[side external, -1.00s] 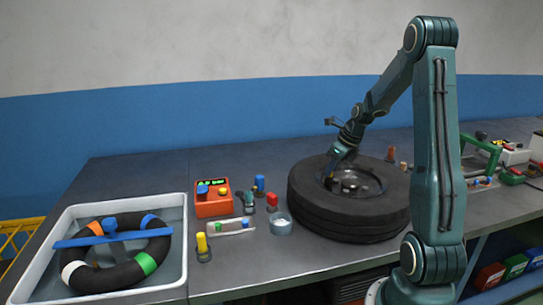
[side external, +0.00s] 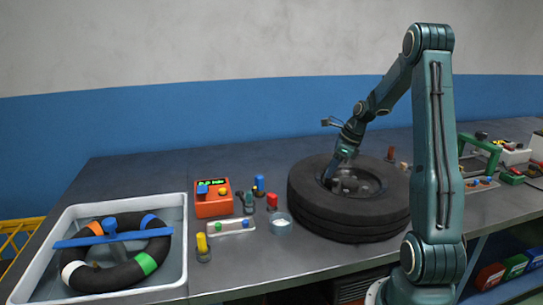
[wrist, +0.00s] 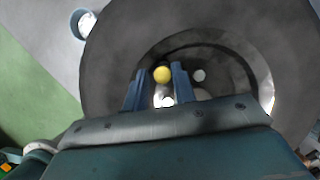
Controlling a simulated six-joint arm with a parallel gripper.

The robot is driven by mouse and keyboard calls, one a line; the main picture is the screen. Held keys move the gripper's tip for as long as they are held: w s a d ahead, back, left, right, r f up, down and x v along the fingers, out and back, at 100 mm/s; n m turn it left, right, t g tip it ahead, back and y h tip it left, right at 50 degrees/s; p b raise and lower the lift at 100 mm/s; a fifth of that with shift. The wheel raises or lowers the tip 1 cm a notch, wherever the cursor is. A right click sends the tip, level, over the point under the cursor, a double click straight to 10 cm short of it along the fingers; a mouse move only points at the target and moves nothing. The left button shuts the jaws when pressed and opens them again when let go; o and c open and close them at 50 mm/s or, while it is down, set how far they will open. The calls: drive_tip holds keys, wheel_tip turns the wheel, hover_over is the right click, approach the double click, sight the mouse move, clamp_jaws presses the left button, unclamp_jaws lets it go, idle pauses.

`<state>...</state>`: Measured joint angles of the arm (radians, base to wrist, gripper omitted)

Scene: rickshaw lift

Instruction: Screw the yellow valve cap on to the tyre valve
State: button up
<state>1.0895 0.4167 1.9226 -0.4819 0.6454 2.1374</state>
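The yellow valve cap (wrist: 161,74) shows in the wrist view as a small round shape between the blue fingertips of my gripper (wrist: 161,76). My gripper appears shut on it. The black tyre (side external: 335,215) lies flat on the bench, and in the side view my gripper (side external: 328,180) reaches down inside its rim at the hub's left part. The tyre also fills much of the wrist view (wrist: 115,60). The tyre valve cannot be made out; the cap and fingers may hide it. In the side view the cap is too small to tell.
Left of the tyre stand a clear cup (side external: 281,224), a red gauge box (side external: 213,199), small bottles and a yellow-topped container (side external: 202,250). A white tray (side external: 175,285) holds a ring with coloured bands. A green frame (side external: 480,145) stands on the right.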

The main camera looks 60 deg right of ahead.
drive_tip(key=n+y, duration=0.1)
drive_tip(key=n, duration=0.2)
drive_tip(key=n+g+y, duration=0.1)
drive_tip(key=n, duration=0.3)
drive_tip(key=n+g, duration=0.1)
drive_tip(key=n, duration=0.2)
drive_tip(key=n+g+y, duration=0.1)
drive_tip(key=n, duration=0.2)
drive_tip(key=shift+n+g+y, duration=0.3)
drive_tip(key=shift+n, duration=0.1)
drive_tip(key=c, duration=0.5)
drive_tip(key=shift+s, duration=0.1)
drive_tip(key=shift+c, duration=0.2)
